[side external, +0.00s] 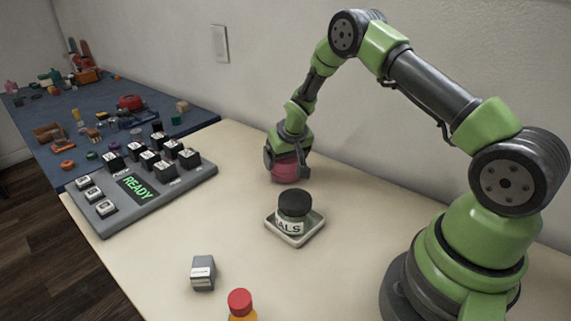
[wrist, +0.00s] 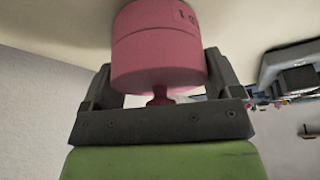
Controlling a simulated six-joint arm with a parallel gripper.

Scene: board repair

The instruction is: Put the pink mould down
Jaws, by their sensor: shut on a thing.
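The pink mould (side external: 290,170) is a short round block under my gripper (side external: 287,157), near the back of the cream table by the wall. In the wrist view the mould (wrist: 158,52) shows as a pink cylinder with a seam, a small knob and dark marks on its side. The two dark fingers of my gripper (wrist: 160,85) stand on either side of it and are shut on it. Its lower face is at or very close to the table top; I cannot tell whether it touches.
A dark-lidded jar (side external: 293,204) stands on a small square tray (side external: 287,240) in front of the mould. A grey keyed panel (side external: 135,187) reading READY lies left. A grey block (side external: 203,273) and red-capped bottle (side external: 240,303) stand in front. A cluttered blue mat (side external: 165,98) lies beyond.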

